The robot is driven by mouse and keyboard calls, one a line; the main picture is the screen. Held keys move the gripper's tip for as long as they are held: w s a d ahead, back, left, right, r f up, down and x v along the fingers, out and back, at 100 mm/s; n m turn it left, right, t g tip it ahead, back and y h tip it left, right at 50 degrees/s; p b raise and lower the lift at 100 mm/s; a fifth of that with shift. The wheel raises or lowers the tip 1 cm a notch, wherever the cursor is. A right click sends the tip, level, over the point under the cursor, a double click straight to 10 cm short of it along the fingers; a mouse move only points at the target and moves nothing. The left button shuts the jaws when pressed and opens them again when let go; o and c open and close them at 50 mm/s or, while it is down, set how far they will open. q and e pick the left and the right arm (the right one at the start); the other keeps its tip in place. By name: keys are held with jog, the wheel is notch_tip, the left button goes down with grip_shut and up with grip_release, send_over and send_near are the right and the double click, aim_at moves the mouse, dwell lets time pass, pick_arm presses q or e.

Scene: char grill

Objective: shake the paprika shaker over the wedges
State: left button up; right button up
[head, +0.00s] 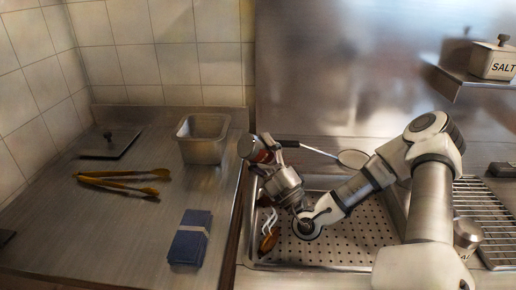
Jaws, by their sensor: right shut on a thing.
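My right gripper (262,160) is shut on the paprika shaker (247,146), which has a greyish metal end and a reddish band and lies tilted on its side. It is held over the back left corner of the perforated metal tray (345,235). A brown-orange wedge (268,243) lies at the tray's front left, with pale wisps above it, in front of the gripper and apart from it. My right arm hides part of the tray, so I cannot tell whether more wedges lie there. My left gripper is out of view.
A black-handled ladle or spoon (352,159) lies behind the gripper. A salt box (493,62) stands on the shelf; a grill grate (485,215) is at right.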

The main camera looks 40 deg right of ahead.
jog(key=shift+f, duration=0.2)
jog(key=shift+w+r, duration=0.25)
jog(key=shift+r, duration=0.8)
jog(key=f, duration=0.3)
jog(key=shift+s+a, duration=0.2)
jog(key=shift+d+r, duration=0.1)
jog(key=shift+r, duration=0.1)
jog(key=shift+w, duration=0.25)
jog(key=shift+s, duration=0.1)
jog(key=shift+s, duration=0.1)
